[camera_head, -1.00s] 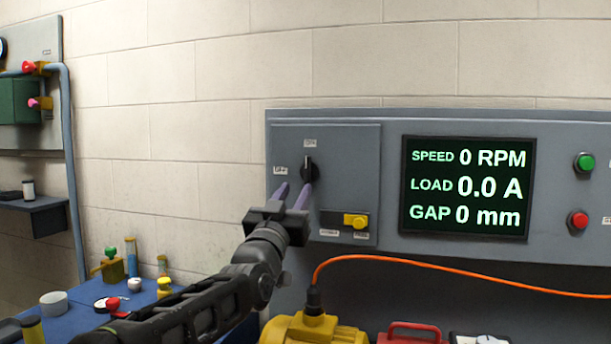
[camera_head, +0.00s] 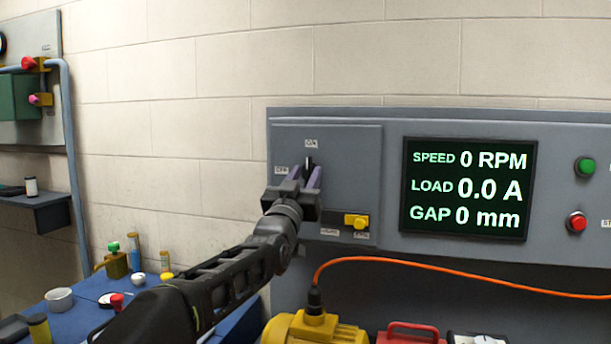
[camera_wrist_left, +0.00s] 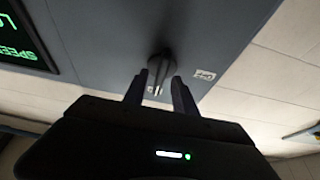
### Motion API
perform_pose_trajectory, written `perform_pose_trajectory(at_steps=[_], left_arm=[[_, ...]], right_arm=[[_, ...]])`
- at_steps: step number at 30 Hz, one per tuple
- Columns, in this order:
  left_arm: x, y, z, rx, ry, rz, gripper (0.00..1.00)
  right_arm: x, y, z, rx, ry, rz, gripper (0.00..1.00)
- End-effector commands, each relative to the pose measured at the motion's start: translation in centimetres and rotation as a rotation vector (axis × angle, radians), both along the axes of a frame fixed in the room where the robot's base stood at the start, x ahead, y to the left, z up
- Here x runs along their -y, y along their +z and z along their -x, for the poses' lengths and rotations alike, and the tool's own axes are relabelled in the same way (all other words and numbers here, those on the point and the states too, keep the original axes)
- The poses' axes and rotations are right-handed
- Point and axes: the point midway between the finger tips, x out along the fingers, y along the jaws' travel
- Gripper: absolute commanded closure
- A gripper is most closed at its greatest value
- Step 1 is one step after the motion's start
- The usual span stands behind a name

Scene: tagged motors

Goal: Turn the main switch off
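The main switch (camera_head: 309,163) is a black rotary knob on the grey panel, with an ON label above it and an OFF label to its left. Its handle points up toward ON. My right gripper is not in view.
A yellow sliding latch (camera_head: 356,221) sits below right of the switch. A display (camera_head: 468,188) reads 0 RPM, with green (camera_head: 585,166) and red (camera_head: 577,222) buttons beside it. An orange cable (camera_head: 450,276) runs below, above a yellow motor (camera_head: 314,329).

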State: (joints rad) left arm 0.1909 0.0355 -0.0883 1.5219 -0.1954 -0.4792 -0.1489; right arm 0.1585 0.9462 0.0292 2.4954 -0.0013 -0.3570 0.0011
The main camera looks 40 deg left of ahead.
Motion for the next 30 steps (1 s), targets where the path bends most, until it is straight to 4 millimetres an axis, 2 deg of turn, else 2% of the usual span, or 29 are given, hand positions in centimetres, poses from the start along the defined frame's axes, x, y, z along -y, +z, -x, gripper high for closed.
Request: perform_pose_trajectory(at_steps=[1, 12, 30], left_arm=[[0.01, 0.0, 0.01, 0.0, 0.0, 0.0, 0.71], [0.03, 0.01, 0.03, 0.0, 0.0, 0.0, 1.0], [0.06, -0.01, 0.02, 0.005, 0.0, 0.013, 1.0]], right_arm=[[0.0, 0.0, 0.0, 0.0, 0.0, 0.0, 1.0], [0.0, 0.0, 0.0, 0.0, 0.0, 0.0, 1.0], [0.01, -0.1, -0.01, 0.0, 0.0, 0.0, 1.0]])
